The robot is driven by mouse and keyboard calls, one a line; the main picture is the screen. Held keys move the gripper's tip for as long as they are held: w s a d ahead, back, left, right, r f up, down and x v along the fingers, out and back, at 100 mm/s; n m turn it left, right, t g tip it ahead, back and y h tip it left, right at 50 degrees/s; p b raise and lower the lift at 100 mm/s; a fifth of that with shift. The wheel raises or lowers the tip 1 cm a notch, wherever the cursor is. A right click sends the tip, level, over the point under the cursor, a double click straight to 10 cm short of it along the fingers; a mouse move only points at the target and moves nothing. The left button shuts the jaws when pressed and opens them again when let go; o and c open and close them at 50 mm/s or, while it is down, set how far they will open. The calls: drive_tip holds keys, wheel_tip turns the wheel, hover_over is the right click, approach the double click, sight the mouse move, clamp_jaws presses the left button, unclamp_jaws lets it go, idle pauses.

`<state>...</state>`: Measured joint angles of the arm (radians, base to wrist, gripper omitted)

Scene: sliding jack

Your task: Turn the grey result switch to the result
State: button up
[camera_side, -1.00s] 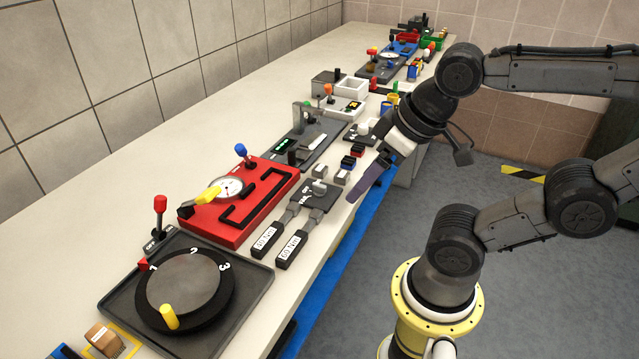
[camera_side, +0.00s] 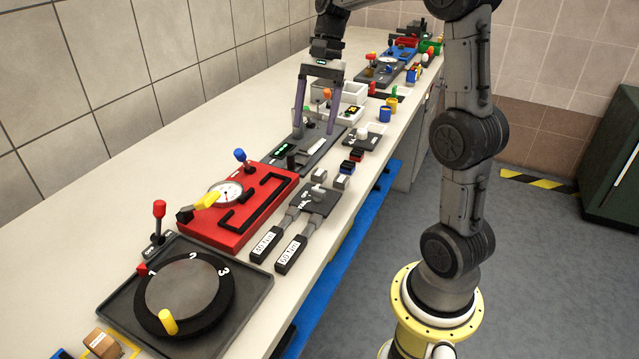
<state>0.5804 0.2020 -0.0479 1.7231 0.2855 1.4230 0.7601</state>
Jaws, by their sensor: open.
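A dark plate (camera_side: 312,203) with a grey knob (camera_side: 319,175) on top lies near the front edge of the bench. The knob looks like the grey switch, but its marks are too small to read. A smaller dark plate (camera_side: 372,138) with a whitish knob (camera_side: 362,133) lies farther back. My gripper (camera_side: 314,131) points down with its two long fingers spread over a grey panel (camera_side: 318,150) with a green display (camera_side: 284,150). It is open, farther back than the grey knob. Whether the fingertips touch the panel cannot be told.
Two torque tools (camera_side: 265,243) extend from the plate with the grey knob. A red panel (camera_side: 235,225) with a gauge and a blue-topped lever (camera_side: 240,155) stands to its left. A round turntable (camera_side: 185,290) is in front.

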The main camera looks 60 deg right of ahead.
sight(318, 190)
drive_tip(key=d+f+m+y, duration=0.1)
drive_tip(key=d+f+m, duration=0.1)
drive_tip(key=d+f, duration=0.35)
drive_tip(key=x, duration=0.8)
drive_tip(key=s+x, duration=0.1)
drive_tip(key=x, duration=0.3)
drive_tip(key=shift+f, duration=0.5)
clamp_jaws()
